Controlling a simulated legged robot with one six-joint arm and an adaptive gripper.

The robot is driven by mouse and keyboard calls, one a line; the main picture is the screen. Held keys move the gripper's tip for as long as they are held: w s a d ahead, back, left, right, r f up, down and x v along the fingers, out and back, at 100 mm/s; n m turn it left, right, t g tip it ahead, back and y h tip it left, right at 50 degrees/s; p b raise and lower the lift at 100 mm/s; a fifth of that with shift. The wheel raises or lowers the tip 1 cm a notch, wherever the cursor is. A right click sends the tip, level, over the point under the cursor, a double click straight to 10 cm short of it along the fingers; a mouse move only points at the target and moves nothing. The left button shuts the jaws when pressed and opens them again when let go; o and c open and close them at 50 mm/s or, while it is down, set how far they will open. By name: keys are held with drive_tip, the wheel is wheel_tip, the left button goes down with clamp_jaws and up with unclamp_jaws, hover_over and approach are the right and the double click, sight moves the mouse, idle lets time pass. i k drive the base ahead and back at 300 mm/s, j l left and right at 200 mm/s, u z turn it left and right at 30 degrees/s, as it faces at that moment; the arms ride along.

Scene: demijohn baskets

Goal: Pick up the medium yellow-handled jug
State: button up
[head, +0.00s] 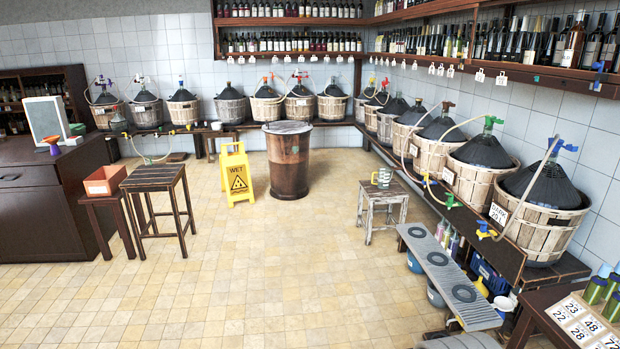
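I cannot pick out a medium yellow-handled jug for certain. A small pale, greenish jug (383,178) stands upright on a worn whitish stool (384,208) right of centre; it is too small to tell its handle colour. A small yellow thing (481,287) shows low at the right, beside the grey bench, partly hidden; I cannot tell whether it is a jug handle. Bluish containers (414,262) are partly hidden under the same bench. My gripper is not in view.
A yellow wet-floor sign (236,174) and a wooden barrel (288,160) stand mid-floor. A dark stool (153,178) is at left. Basketed demijohns (548,205) with hoses line the right and back walls. A grey bench (440,262) stands at right. The tiled floor between is clear.

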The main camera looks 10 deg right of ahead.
sight(382, 179)
drive_tip(key=i+z, duration=0.1)
drive_tip(key=i, duration=0.6)
drive_tip(key=i+j+z, duration=0.1)
drive_tip(key=i, duration=0.55)
drive_tip(key=i+z, duration=0.45)
drive_tip(key=i+j+z, duration=0.25)
drive_tip(key=z, duration=0.15)
drive_tip(key=i+j+z, duration=0.45)
drive_tip(key=i+l, duration=0.05)
drive_tip(key=l, duration=0.05)
